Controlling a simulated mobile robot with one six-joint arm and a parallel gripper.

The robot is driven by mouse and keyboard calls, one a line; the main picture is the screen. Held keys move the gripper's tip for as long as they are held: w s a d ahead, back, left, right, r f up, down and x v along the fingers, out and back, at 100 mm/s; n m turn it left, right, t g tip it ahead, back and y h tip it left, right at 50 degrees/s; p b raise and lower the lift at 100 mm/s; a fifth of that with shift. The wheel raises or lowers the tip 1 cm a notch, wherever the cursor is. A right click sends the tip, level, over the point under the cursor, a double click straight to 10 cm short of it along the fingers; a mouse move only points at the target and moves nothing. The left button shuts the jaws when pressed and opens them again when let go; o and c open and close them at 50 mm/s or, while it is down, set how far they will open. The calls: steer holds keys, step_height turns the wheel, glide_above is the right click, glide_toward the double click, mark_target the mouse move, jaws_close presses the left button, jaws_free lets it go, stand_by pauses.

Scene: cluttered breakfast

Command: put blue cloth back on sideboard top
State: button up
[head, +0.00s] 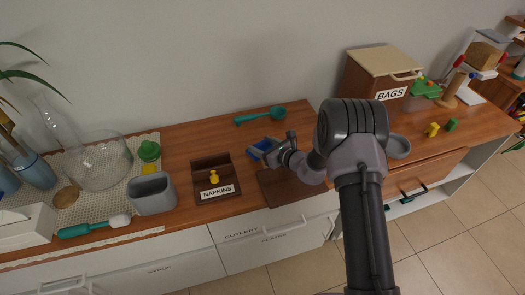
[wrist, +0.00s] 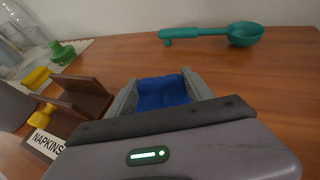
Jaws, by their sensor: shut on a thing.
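The blue cloth (wrist: 162,92) is between the two grey fingers of my gripper (wrist: 160,88) in the wrist view, and the fingers are shut on it. In the head view the cloth (head: 262,146) shows at the tip of my gripper (head: 268,152), over the wooden sideboard top (head: 185,140). It is to the right of the napkin holder and in front of the teal ladle. I cannot tell whether the cloth touches the wood. Part of the cloth is hidden by my gripper.
A teal ladle (head: 260,116) lies behind. A dark board (head: 283,188) lies below my arm. A grey bowl (head: 397,145) and bags box (head: 375,85) stand right. Bare wood surrounds the cloth.

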steer(key=shift+f, duration=0.8)
steer(key=shift+r, duration=0.15)
steer(key=o, duration=1.4)
